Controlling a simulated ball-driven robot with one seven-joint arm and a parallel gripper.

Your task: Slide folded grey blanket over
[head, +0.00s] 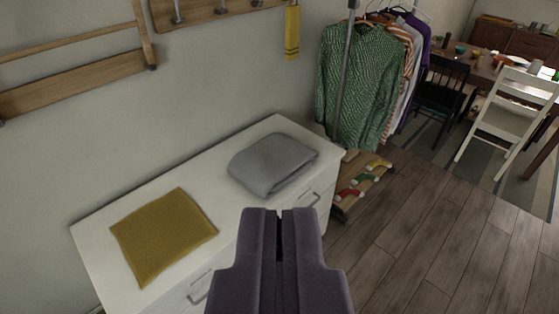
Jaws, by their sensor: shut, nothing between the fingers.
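The folded grey blanket (272,164) lies flat on the white dresser top (181,179), toward its far right end. My gripper (280,212) is in the lower middle of the view, pointing away from me. Its two dark fingers are together with nothing between them. The gripper appears in front of the dresser's near edge, below the blanket in the picture. The two look apart, and no contact is visible. My gripper hides part of the dresser front.
A mustard folded cloth (163,236) lies on the dresser left of the blanket, with bare top between. Beyond the right end stands a clothes rack with a green patterned garment (362,88) and shoes below. Wooden floor (425,245) is open at right. A white chair (507,118) stands farther back.

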